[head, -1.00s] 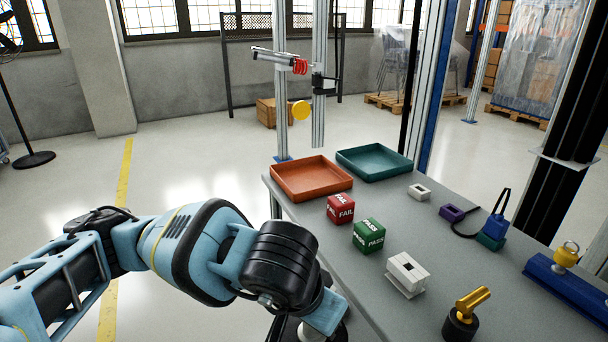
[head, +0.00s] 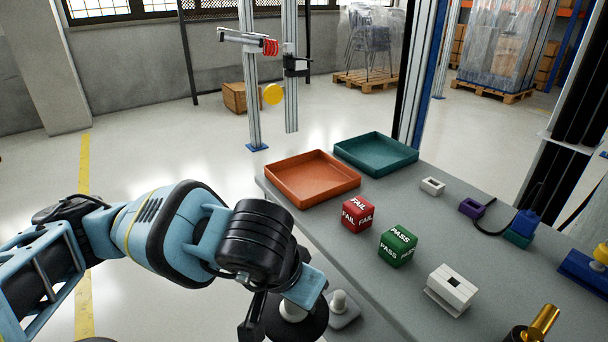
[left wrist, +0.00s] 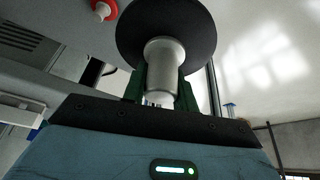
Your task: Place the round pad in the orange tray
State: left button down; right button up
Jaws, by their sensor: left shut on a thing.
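The round pad (head: 312,322) is a black disc with a pale stem. It is by the table's near left edge in the head view, partly hidden by my left arm. My left gripper (left wrist: 160,88) is shut on its stem in the left wrist view, where the pad's black disc (left wrist: 185,30) shows beyond the fingers. The orange tray (head: 286,186) is empty at the table's far left corner, beyond and apart from my left gripper. My right gripper is out of view.
A teal tray (head: 390,142) sits behind the orange one. A red FAIL cube (head: 357,214), a green PASS cube (head: 397,246) and a white block (head: 452,290) stand to the right.

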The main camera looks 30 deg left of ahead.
pick_arm(q)
jog(key=shift+w+a, duration=0.1)
jog(key=shift+a, duration=0.2)
jog(key=shift+r, duration=0.2)
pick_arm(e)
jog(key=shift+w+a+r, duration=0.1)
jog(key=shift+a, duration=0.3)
